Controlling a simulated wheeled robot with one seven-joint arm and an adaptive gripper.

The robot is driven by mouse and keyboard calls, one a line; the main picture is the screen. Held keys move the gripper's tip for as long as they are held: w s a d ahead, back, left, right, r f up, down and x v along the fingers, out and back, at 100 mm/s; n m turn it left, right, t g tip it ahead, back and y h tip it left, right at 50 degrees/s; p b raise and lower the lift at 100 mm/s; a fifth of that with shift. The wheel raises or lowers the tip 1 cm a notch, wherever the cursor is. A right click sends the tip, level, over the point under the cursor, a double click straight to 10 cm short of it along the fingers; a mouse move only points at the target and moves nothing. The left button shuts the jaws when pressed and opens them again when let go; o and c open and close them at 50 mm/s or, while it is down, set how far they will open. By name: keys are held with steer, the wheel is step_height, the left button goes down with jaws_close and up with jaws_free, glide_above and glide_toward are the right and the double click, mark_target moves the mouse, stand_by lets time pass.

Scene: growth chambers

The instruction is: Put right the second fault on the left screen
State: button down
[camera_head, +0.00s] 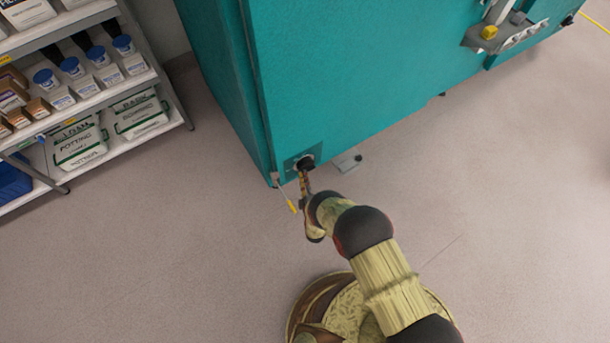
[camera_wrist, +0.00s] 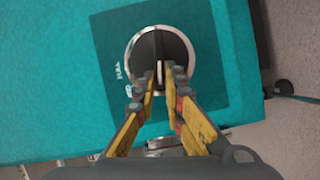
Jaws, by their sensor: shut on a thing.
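In the wrist view a black round knob (camera_wrist: 177,50) with a raised grip bar sits in a pale ring on a dark teal plate. White lettering, partly readable as "FULL", stands left of the ring. My gripper (camera_wrist: 160,75) is shut on the knob's bar, one yellow finger on each side. In the head view the knob (camera_head: 304,162) is low on the teal chamber (camera_head: 350,90), near its bottom corner, and my gripper (camera_head: 303,178) reaches it from below. No screen shows in either view.
A shelf rack (camera_head: 130,95) with bottles, boxes and potting bags stands at the left. A small yellow-tipped piece (camera_head: 290,204) hangs by the chamber corner. A grey flat piece (camera_head: 348,163) lies right of the knob. Floor around is clear.

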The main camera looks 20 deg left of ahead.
steer(key=shift+f+n+t, duration=0.3)
steer(key=shift+f+n, duration=0.05)
steer(key=shift+n, duration=0.55)
steer(key=c, duration=1.9)
jaws_free()
steer(key=shift+s, duration=0.1)
steer(key=v, duration=1.2)
steer(key=shift+f, duration=0.15)
